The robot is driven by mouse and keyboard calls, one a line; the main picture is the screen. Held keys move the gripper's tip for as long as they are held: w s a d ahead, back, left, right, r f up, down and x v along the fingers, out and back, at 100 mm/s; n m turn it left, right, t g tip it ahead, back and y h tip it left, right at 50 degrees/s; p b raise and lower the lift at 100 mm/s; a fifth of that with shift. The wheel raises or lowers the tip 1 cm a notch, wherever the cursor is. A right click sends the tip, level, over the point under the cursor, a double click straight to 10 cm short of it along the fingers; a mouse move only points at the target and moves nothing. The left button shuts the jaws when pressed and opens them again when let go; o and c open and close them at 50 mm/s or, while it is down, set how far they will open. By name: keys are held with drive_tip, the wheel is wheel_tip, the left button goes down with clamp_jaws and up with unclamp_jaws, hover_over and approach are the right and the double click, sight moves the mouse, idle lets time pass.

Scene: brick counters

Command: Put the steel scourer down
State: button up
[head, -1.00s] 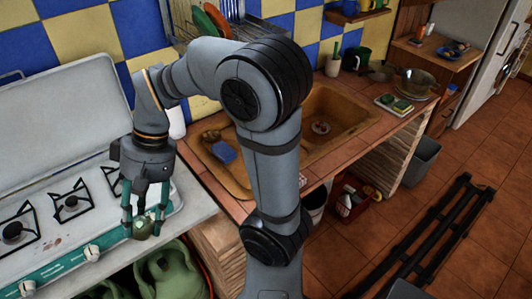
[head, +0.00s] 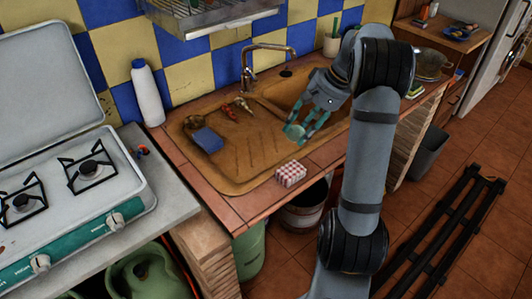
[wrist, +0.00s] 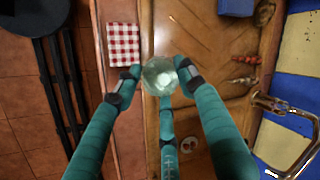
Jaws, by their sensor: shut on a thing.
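The steel scourer (head: 295,131) shows as a small round pale grey-green thing. My gripper (head: 301,136) is shut on it, with the fingers around its sides. In the wrist view the scourer (wrist: 159,76) sits between the teal fingertips (wrist: 158,82), over the front rim of the brown sink unit (wrist: 152,25). In the head view it is in front of the basin, above the sink unit (head: 240,165). I cannot tell its exact height.
A red-checked packet (head: 291,174) lies on the counter's front edge. A blue sponge (head: 207,140) and small reddish things (head: 243,104) lie on the drainboard. The tap (head: 248,70) rises behind. A white bottle (head: 147,93) stands left. The drainboard's middle is clear.

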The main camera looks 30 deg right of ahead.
drive_tip(key=p, duration=0.2)
hover_over(264, 150)
drive_tip(key=d, duration=0.1)
drive_tip(key=f, duration=0.6)
drive_tip(key=shift+s+d+f, duration=0.1)
drive_tip(key=shift+s+f, duration=0.05)
drive_tip(key=shift+s, duration=0.2)
wheel_tip(264, 150, down, 4)
drive_tip(key=shift+w+f, duration=0.1)
drive_tip(key=shift+f, duration=0.4)
drive_tip(key=shift+s+f+b, duration=0.1)
drive_tip(key=shift+s+b, duration=0.1)
drive_tip(key=shift+b, duration=0.2)
